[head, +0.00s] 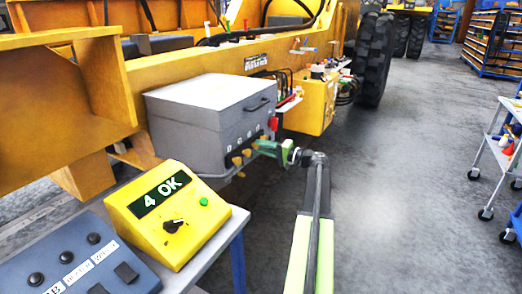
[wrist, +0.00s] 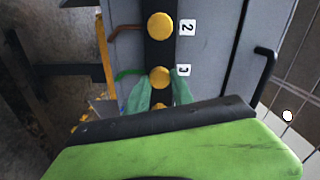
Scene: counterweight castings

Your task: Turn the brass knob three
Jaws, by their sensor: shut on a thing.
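The grey box (head: 205,112) stands beside the yellow machine frame and carries a row of brass knobs on its front. In the wrist view, brass knob three (wrist: 159,76) sits beside a white label "3". Knob two (wrist: 160,26) is farther along the same dark strip, and part of another brass knob shows nearer my gripper body. My gripper (wrist: 160,86) has a green fingertip on each side of knob three and is shut on it. In the head view my gripper (head: 268,148) reaches the box front from the right and hides part of the knob row.
A yellow control box (head: 167,214) reads "4 OK" and has a black dial and a green button. A blue-grey panel (head: 82,262) with buttons is beside it. A large tyre (head: 374,60) stands behind. A trolley (head: 500,150) is at the right; the floor between is clear.

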